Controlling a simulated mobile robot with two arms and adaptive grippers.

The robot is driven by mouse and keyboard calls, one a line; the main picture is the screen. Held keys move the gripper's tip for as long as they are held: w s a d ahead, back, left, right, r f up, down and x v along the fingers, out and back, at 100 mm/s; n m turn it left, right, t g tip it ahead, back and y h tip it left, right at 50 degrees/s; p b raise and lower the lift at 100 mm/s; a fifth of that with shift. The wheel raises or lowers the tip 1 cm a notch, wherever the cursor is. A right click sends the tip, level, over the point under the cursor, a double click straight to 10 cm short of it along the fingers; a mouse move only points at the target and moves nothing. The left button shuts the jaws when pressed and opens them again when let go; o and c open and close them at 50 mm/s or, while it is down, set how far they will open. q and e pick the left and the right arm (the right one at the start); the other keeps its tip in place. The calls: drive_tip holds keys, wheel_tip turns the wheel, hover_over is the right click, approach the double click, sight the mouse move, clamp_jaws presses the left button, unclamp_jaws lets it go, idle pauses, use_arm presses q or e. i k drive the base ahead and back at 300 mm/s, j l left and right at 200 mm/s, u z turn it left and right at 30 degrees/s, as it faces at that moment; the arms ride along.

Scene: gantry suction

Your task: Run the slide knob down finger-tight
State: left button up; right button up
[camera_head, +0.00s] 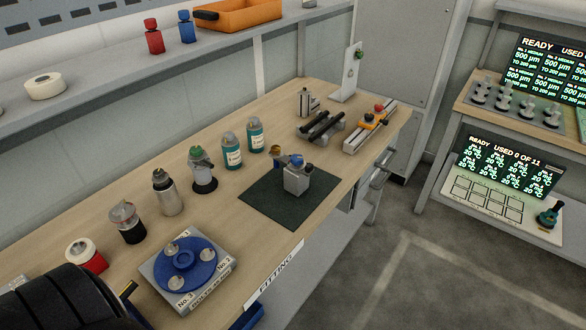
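A pale slotted rail (362,132) lies at the right end of the wooden bench. An orange slide (373,119) sits on it, with a small red knob (379,108) on top. I cannot tell how tight this knob is, or whether a gap shows under it. A grey block (297,180) with a blue knob and a brass-coloured part stands on the dark green mat (262,208); I cannot tell whether the task's slide knob is on it. Neither gripper can be made out.
Black bars on a grey stand (321,127) lie left of the rail. Teal bottles (232,152), other containers and a blue round fixture (185,262) line the bench. A cabinet (400,60) stands behind. A dark ribbed part of mine fills the lower left corner.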

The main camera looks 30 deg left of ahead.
sight(295, 159)
drive_tip(key=i+l+u, duration=0.3)
drive_tip(key=i, duration=0.15)
drive_tip(key=i+l+u, duration=0.3)
drive_tip(key=i+l, duration=0.1)
drive_tip(key=i, duration=0.05)
